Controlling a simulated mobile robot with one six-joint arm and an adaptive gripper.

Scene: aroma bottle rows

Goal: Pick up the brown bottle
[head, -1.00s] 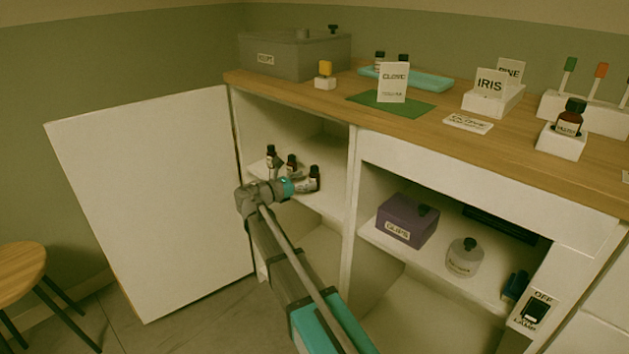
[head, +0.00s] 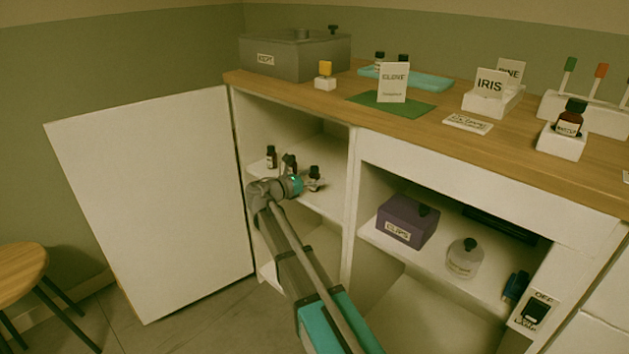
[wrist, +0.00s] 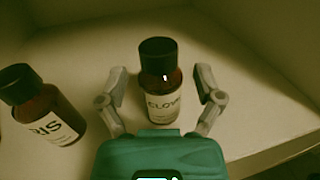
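Several small dark brown bottles with black caps stand upright on the upper shelf of the open left cabinet. The one labelled CLOVE (wrist: 160,85) stands between the two fingers of my gripper (wrist: 160,74); it appears to be the rightmost bottle on that shelf in the head view (head: 315,171). My gripper is open, with a visible gap on each side of the bottle. A second brown bottle (wrist: 42,105), its label ending in "RIS", stands to the left, outside the fingers. The leftmost bottle (head: 271,156) stands apart in the head view. My gripper partly hides the others there.
The cabinet door (head: 150,200) is swung open to the left. The shelf's front edge (wrist: 285,152) runs along the lower right of the wrist view. A CLOVE card (head: 393,82) stands on a green mat (head: 425,107). Another brown bottle (head: 570,121) sits in a white holder.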

